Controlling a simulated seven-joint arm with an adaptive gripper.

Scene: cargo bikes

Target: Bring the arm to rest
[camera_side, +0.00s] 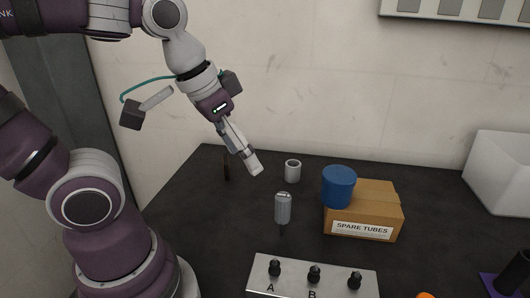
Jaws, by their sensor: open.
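My gripper (254,169) is at the end of my arm, above the back left part of the dark work table (190,215). It is open, and I see nothing between its fingers. My gripper is seen nearly edge-on, so the gap between the fingers does not show.
In front is a grey panel (330,274) with black knobs, lettered A and B. A white bin (497,170) stands at the right. A thin dark item (226,168) stands behind my gripper.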

